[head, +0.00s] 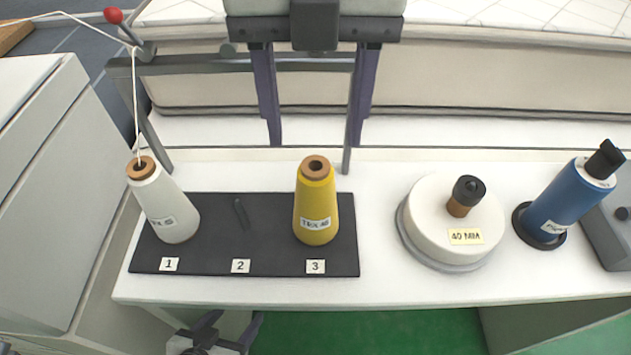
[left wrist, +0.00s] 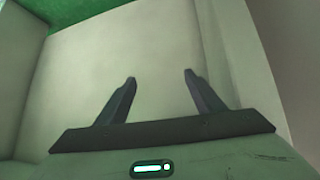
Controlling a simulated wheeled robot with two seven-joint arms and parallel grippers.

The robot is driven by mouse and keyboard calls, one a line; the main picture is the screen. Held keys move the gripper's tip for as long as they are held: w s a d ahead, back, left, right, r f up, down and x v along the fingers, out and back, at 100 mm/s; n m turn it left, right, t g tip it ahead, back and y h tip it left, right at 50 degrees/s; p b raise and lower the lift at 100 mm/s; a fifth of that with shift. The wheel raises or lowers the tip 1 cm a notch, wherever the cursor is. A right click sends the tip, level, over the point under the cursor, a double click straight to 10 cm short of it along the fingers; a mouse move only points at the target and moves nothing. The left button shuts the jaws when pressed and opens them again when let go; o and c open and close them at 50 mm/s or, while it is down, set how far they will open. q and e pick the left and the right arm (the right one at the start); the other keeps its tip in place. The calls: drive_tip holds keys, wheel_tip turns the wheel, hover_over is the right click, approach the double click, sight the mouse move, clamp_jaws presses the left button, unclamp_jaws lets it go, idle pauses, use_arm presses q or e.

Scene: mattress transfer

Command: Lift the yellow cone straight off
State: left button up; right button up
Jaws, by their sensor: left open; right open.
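The yellow cone (head: 316,213) stands upright over position 3 on a dark board (head: 275,262) in the head view, with a brown ring at its open top. My right gripper (head: 314,143) is open and empty above and behind the cone, its fingers pointing down and apart from it. My left gripper (head: 230,322) is low at the bottom edge of the head view, in front of the bench. In the left wrist view, the left gripper (left wrist: 159,77) is open with nothing between its fingers, facing a pale panel.
A white cone (head: 165,215) leans at position 1, with a thread running up from its top. A bare dark peg (head: 241,214) stands at position 2. A round white block (head: 430,219) and a tilted blue cone (head: 568,200) are to the right. A grey frame (head: 195,66) is behind.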

sight(316, 175)
drive_tip(key=shift+f+p, duration=0.65)
drive_tip(key=shift+f, duration=3.9)
drive_tip(key=shift+r, duration=0.1)
clamp_jaws()
